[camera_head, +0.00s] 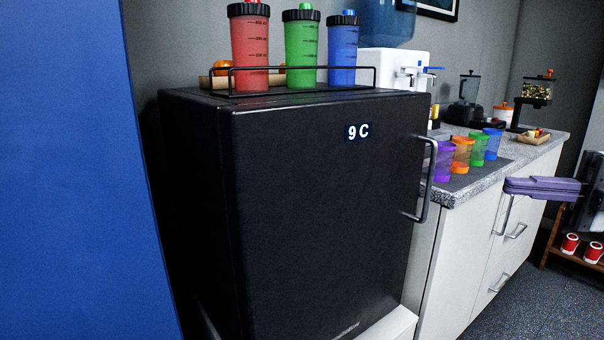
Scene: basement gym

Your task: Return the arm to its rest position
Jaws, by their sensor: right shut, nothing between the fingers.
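My right gripper (510,186) is at the right side of the view, its purple fingers pointing left. It is shut and empty. In the picture it lies in front of the white cabinet's drawers, below the counter edge. Part of my right arm (590,200) shows at the right edge, and the rest is out of view. My left gripper is not in view.
A black mini fridge (310,210) with its door shut fills the middle. Red (250,40), green (301,48) and blue (342,50) shakers stand on top. Several cups (462,153) stand on the counter (520,152). A blue surface (70,180) fills the left. Floor (530,305) shows lower right.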

